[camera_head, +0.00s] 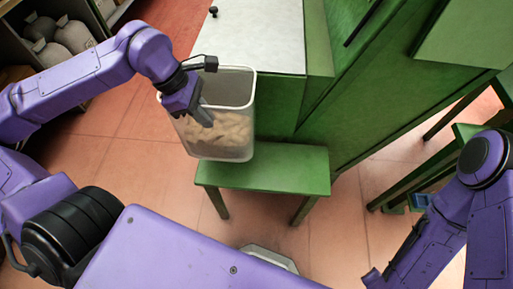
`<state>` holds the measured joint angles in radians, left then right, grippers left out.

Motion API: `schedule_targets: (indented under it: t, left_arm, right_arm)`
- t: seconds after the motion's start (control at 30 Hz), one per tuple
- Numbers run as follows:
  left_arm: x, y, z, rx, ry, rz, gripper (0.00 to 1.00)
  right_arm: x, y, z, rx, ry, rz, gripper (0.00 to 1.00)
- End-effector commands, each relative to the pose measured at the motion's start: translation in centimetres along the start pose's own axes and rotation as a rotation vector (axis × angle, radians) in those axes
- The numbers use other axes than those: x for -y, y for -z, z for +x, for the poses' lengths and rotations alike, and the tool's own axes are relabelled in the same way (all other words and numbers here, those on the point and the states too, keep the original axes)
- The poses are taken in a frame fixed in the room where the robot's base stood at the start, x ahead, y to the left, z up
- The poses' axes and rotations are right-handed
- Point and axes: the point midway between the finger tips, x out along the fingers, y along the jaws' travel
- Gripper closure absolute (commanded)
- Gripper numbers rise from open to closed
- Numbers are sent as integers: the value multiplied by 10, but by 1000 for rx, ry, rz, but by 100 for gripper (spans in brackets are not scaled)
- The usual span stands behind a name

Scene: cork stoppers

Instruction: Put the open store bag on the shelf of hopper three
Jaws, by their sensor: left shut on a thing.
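A translucent open-topped bin (238,92) with a pale rim holds a heap of tan corks (222,132). My left gripper (204,117) is shut on the bin, with its fingers over the left side of the opening. The bin is at the left back corner of a low green shelf (290,170) in front of a green cabinet-like hopper (275,105). I cannot tell whether its base touches the shelf. No number shows on the hopper. Several greyish sacks (75,36) stand in a rack at the upper left; I cannot tell whether one is open.
The dark rack (98,18) stands at the upper left. The right part of the low shelf is bare. Another green stand (405,185) is at the right, near my right arm. Reddish tiled floor (130,150) is clear left of the bin.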

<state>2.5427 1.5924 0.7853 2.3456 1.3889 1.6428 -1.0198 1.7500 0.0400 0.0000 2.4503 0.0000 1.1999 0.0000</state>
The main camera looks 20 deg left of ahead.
Motion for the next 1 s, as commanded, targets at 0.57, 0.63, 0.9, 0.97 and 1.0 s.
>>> schedule_targets:
  t: [0.57,0.63,0.9,0.97,1.0]
  left_arm:
    - [6,-61,101,-2,6,4,100]
    - [6,-64,110,-1,4,3,100]
    - [6,-66,132,1,2,1,100]
    - [6,-62,140,0,4,0,100]
    - [6,-60,146,1,2,2,100]
  right_arm:
    - [1,-3,7,0,0,0,100]
    - [1,-3,8,0,0,0,100]
    - [1,-4,10,0,0,0,100]
    - [1,-4,11,0,0,0,100]
    - [1,-5,12,0,0,0,100]
